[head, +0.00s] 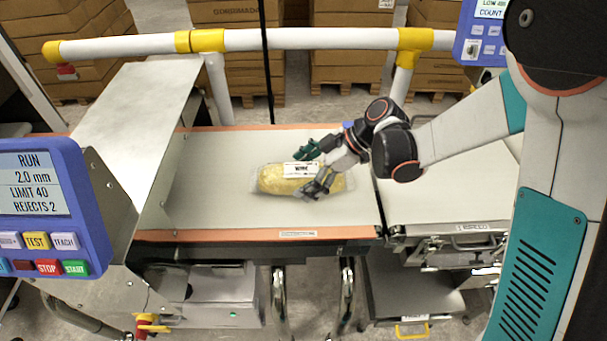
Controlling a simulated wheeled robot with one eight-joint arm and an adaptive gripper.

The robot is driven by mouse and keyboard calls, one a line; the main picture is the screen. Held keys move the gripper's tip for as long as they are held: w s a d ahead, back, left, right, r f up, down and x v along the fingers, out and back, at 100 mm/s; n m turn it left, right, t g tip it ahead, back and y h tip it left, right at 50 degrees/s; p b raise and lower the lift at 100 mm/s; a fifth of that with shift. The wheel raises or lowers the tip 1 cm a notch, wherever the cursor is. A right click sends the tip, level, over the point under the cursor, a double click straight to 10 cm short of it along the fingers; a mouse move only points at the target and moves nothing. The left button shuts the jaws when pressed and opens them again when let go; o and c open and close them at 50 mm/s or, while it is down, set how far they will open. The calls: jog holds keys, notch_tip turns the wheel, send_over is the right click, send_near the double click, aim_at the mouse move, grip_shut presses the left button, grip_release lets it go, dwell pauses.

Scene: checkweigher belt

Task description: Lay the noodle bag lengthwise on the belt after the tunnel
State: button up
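The noodle bag (272,180), a clear pack with yellow contents and a white label, lies flat on the pale belt (215,205). Its long side runs left to right, along the orange belt edges. The grey metal tunnel (130,110) stands to the left, with a clear strip of belt between it and the bag. My gripper (311,169) reaches in from the right over the bag's right part.
A white guard rail (290,39) with yellow joints runs behind the belt. A control panel (45,205) stands at the front left, another (482,35) at the upper right. A second pale surface (440,193) adjoins the belt's right end. Stacked cartons (235,70) stand behind.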

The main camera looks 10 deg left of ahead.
jog(key=shift+r, duration=0.1)
jog(key=p+v, duration=0.4)
jog(key=v, duration=0.8)
jog(key=shift+d+r, duration=0.1)
jog(key=s+d+r+m+t+h, duration=0.4)
jog(key=s+d+m, duration=0.4)
jog(key=d+m, duration=0.2)
jog(key=s+d+r+m+t+h, duration=0.4)
jog(key=s+d+m, duration=0.4)
jog(key=d+m, duration=0.2)
notch_tip(320, 180, up, 3)
jog(key=d+t, duration=0.1)
jog(key=d, duration=0.1)
jog(key=shift+d+f+m+h, duration=0.15)
jog(key=shift+d+m+h, duration=0.15)
jog(key=shift+d+h, duration=0.1)
jog(key=shift+s, duration=0.15)
